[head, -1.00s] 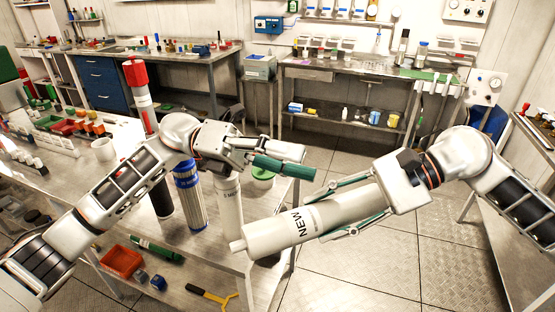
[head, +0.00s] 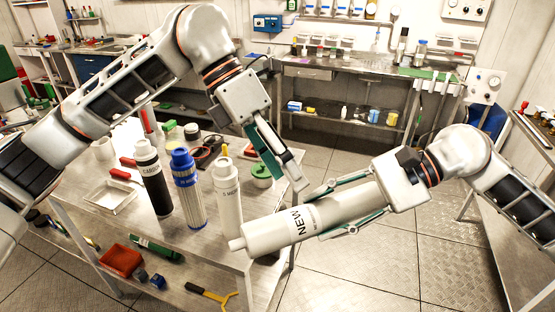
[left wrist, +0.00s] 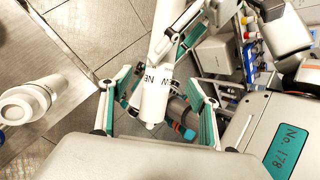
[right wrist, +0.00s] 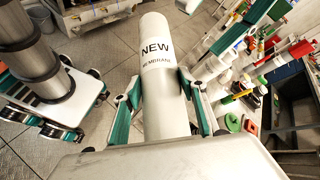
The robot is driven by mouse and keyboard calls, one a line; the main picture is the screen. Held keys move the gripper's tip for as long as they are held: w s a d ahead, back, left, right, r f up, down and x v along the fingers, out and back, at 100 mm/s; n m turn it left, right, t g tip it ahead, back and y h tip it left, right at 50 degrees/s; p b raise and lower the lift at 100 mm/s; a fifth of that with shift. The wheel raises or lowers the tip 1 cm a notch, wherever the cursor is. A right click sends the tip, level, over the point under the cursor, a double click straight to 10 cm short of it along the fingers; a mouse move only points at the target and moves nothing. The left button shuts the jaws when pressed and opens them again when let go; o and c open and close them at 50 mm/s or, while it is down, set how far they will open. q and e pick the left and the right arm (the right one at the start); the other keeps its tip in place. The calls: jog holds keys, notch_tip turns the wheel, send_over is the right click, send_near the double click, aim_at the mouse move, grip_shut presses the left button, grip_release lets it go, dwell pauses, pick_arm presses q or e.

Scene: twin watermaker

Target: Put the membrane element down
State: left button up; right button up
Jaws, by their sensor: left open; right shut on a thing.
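The membrane element is a white cylinder marked NEW (head: 280,230), held tilted near the front right corner of the steel bench. My right gripper (head: 337,207) is shut around it; the right wrist view shows the element (right wrist: 158,85) between its fingers (right wrist: 160,108). Its free end points left in the head view, overlapping the bench edge; I cannot tell whether it touches. My left gripper (head: 282,172) is open and empty, above and behind the element. In the left wrist view the element (left wrist: 153,100) appears between the left fingers (left wrist: 160,100), apparently beyond them.
A black cartridge (head: 154,185), a blue one (head: 187,190) and a white one (head: 228,195) stand upright on the bench. A white tray (head: 110,198) lies left of them. A red bin (head: 121,262) sits on the lower shelf. Open floor (head: 370,275) lies to the right.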

aim_at(306, 205)
pick_arm(q)
jog(key=x, duration=0.9)
jog(key=shift+s+d+f, duration=0.15)
jog(key=shift+d+f, duration=0.1)
jog(key=shift+f, duration=0.05)
jog(key=c, duration=1.7)
jog(key=shift+r, duration=0.1)
pick_arm(e)
jog(key=o, duration=1.6)
jog(key=shift+o, duration=0.2)
